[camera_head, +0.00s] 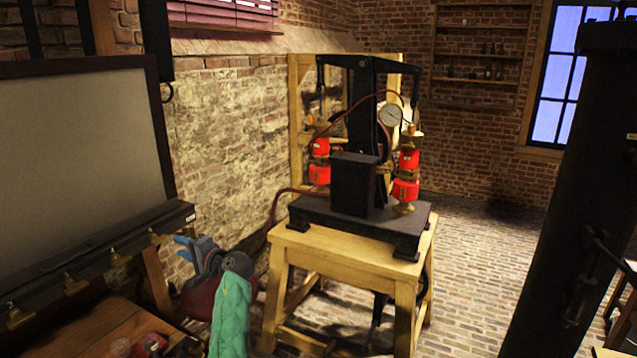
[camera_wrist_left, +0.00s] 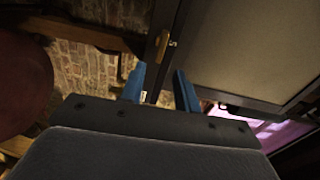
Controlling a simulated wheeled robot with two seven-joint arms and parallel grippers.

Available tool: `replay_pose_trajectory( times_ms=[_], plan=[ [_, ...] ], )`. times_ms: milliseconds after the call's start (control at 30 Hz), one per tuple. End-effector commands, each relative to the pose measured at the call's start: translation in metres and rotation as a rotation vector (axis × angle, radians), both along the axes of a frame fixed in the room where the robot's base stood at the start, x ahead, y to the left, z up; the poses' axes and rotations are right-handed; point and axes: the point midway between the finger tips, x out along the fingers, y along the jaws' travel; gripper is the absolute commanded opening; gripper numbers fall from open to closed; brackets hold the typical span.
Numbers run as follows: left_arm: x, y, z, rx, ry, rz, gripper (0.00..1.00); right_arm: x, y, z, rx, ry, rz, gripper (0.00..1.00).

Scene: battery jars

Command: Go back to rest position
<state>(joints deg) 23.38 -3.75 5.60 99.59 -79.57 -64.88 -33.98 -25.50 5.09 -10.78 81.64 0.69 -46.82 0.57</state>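My left gripper (camera_head: 184,248) is at the lower left of the head view, with blue fingers, held in the air by my arm in a green sleeve. It is in front of the brick wall, between the workbench and the wooden stand. In the left wrist view, its two blue fingers (camera_wrist_left: 160,86) stand apart with nothing between them. My right gripper is not in view.
A wooden stand (camera_head: 345,249) bears a black machine (camera_head: 362,185) with red cylinders (camera_head: 406,174). A workbench (camera_head: 85,335) is at the lower left below a large grey board (camera_head: 80,150). A dark column (camera_head: 580,180) stands at right. Brick floor (camera_head: 480,260) shows between.

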Motion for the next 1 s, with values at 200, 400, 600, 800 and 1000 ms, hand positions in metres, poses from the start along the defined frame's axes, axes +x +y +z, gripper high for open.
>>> replay_pose_trajectory(
  times_ms=[200, 400, 600, 800, 1000],
  plan=[
    [0.018, -0.008, -0.010, -0.122, -0.152, -0.095, 0.32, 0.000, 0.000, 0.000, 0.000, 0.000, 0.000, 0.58],
    [0.048, -0.031, -0.042, -0.325, -0.272, -0.223, 0.32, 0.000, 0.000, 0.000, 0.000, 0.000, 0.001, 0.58],
    [0.089, -0.082, -0.093, -0.630, -0.382, -0.387, 0.32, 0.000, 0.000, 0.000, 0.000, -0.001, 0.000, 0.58],
    [0.089, -0.143, -0.201, -0.958, -0.382, -0.474, 0.32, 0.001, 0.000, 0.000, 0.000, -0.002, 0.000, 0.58],
    [0.052, -0.185, -0.312, -1.189, -0.317, -0.465, 0.32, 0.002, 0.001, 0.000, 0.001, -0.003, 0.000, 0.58]
  ],
)
